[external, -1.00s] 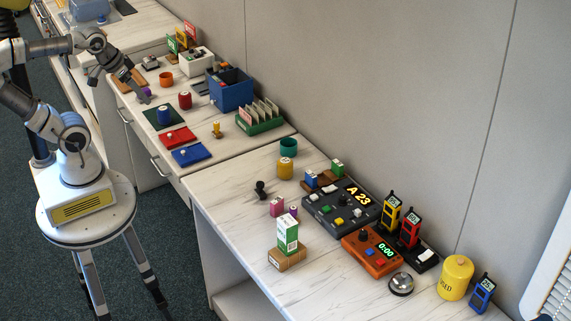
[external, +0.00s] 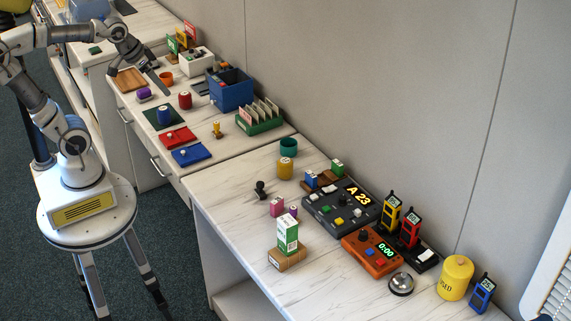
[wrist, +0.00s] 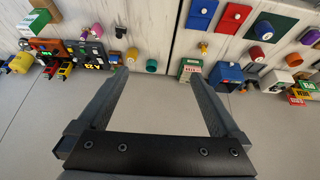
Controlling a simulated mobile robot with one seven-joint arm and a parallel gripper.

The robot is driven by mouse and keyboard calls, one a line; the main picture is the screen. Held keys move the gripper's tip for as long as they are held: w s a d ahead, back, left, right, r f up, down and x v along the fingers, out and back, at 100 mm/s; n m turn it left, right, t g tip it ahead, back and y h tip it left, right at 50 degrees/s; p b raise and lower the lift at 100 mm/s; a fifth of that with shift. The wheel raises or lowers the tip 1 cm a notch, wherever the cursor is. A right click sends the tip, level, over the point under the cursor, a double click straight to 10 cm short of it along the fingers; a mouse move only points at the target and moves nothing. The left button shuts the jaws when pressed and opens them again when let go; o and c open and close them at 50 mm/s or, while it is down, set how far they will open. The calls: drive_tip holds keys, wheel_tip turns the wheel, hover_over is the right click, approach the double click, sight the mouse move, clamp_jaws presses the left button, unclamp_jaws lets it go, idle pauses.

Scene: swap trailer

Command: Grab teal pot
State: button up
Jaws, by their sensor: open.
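The teal pot (external: 289,146) is a short open cylinder. It stands at the back left of the nearer desk, by the wall and behind the yellow pot (external: 286,168). In the wrist view the teal pot (wrist: 151,65) shows small and far off, between the two fingers and beyond their tips. My gripper (external: 163,88) is above the farther desk, well to the left of the teal pot, near the orange pot (external: 166,77). In the wrist view my gripper (wrist: 157,80) is open, with nothing between its fingers.
Between my gripper and the teal pot stand a blue box (external: 231,92) and a green rack of cards (external: 261,117). A red canister (external: 185,100) and a blue one (external: 164,116) stand on the farther desk. The wall runs close behind. A dark console (external: 341,208) lies to the right.

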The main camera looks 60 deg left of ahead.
drive_tip(key=w+f+b, duration=0.2)
drive_tip(key=w+f, duration=0.1)
drive_tip(key=w, duration=0.9)
drive_tip(key=b, duration=0.5)
hover_over(289, 145)
drive_tip(key=s+d, duration=0.3)
drive_tip(key=s, duration=0.2)
drive_tip(key=shift+g, duration=0.4)
drive_tip(key=f, duration=3)
drive_tip(key=shift+a, duration=0.2)
drive_tip(key=shift+w+a+r+x, duration=0.1)
drive_tip(key=shift+w+x, duration=0.05)
drive_tip(key=shift+x, duration=0.85)
drive_tip(key=shift+w+a+r+x, duration=0.1)
drive_tip(key=shift+w+x, duration=0.1)
drive_tip(key=shift+x, duration=0.75)
drive_tip(key=shift+w+a+x, duration=0.1)
drive_tip(key=shift+w+x, duration=0.05)
drive_tip(key=shift+x, duration=0.85)
drive_tip(key=shift+d, duration=0.1)
drive_tip(key=c, duration=1.3)
drive_tip(key=shift+o, duration=0.2)
drive_tip(key=shift+r, duration=0.1)
